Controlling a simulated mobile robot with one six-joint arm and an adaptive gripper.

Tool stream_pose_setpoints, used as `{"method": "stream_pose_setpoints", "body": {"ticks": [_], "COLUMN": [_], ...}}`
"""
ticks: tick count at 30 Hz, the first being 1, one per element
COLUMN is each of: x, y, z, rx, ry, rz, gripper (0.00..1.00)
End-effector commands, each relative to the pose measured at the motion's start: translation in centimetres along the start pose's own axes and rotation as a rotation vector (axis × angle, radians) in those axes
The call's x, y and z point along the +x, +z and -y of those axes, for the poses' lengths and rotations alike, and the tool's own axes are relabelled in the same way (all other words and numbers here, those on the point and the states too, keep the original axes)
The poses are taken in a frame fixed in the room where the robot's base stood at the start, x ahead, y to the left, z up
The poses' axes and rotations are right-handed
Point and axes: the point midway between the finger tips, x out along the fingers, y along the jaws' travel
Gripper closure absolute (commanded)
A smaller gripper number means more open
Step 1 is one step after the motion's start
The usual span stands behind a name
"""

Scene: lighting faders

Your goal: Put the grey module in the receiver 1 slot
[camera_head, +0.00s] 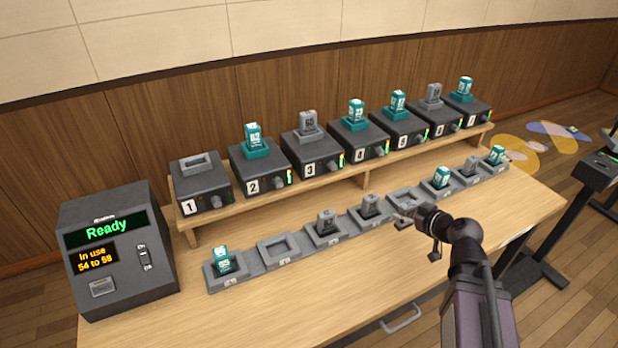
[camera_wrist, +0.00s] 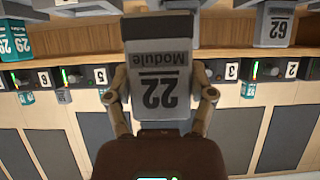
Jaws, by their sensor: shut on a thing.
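A grey module (camera_wrist: 160,75) marked "22 Module" is held between the two fingers of my gripper (camera_wrist: 162,97) in the wrist view, its lettering upside down there. In the head view my gripper (camera_head: 422,224) is over the front right part of the table, near the row of holders; the held module is hard to make out there. Receiver 1 (camera_head: 203,194) is the dark box at the left end of the raised shelf. The grey slot on its top (camera_head: 195,164) is empty. My gripper is well to the right of it and in front, apart from it.
Several other receivers, such as receiver 2 (camera_head: 258,167), stand to its right with teal or grey modules upright. A front row of holders has an empty one (camera_head: 279,250). A console (camera_head: 115,255) reading "Ready" stands at the left. The table front is clear.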

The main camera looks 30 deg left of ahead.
Motion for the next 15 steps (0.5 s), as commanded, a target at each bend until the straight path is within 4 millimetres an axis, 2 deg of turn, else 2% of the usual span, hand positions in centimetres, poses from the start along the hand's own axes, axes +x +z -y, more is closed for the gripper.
{"method": "stream_pose_setpoints", "body": {"ticks": [8, 15], "x": [-1.6, -3.5], "y": [-2.9, -6.4], "z": [0.0, 0.0], "rx": [0.0, 0.0], "ry": [0.0, 0.0], "rz": [0.0, 0.0], "gripper": [0.79, 0.79]}}
